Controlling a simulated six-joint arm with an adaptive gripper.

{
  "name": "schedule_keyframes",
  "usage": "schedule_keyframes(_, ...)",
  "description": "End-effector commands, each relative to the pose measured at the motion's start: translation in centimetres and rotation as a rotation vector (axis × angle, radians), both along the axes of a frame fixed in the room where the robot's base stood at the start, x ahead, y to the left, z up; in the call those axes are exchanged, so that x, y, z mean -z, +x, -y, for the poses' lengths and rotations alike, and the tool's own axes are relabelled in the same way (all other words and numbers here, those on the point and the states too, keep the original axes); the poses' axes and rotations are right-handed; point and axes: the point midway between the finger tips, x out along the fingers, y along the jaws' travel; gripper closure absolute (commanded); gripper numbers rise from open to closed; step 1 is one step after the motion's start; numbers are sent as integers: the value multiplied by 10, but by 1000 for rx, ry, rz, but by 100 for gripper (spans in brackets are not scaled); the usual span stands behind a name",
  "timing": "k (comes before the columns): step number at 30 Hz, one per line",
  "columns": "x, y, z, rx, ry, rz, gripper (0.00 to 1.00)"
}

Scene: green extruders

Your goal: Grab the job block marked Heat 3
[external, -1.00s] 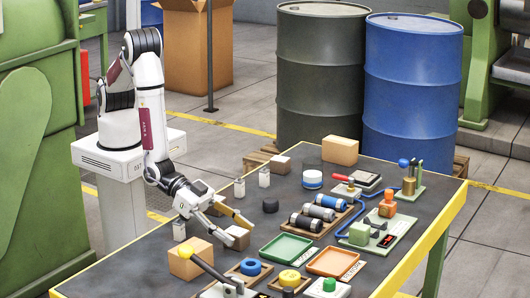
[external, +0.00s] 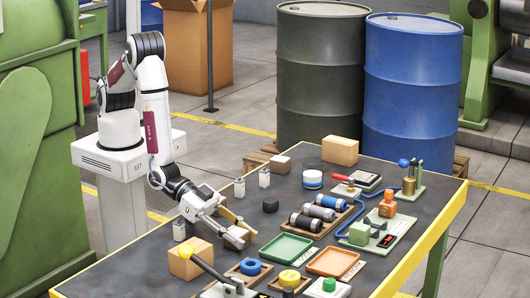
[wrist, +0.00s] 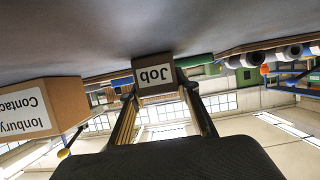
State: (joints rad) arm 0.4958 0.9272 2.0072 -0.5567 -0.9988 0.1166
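A small brown block (wrist: 154,76) with a white label reading "Job" is in the wrist view, at the ends of my fingers. Only "Job" is legible; I see no "Heat 3" mark. My gripper (external: 239,228) is low over the left part of the table, with its fingers apart. In the wrist view my gripper (wrist: 156,92) has one finger on each side of the block. I cannot tell whether the fingers touch it. In the external view the block (external: 243,230) is mostly hidden by my gripper.
A larger tan box (external: 190,262) stands close to my gripper; its label (wrist: 22,112) is partly readable. A dark puck (external: 270,206), a green tray (external: 285,248) and a rack of cylinders (external: 318,218) lie to the right. A lever device (external: 222,287) is in front.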

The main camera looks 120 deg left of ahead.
Motion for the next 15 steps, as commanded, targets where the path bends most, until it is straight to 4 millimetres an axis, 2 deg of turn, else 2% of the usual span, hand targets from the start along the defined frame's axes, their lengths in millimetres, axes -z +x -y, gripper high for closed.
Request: schedule_keyframes(15, -5, 0, 0, 0, 0, 1, 92)
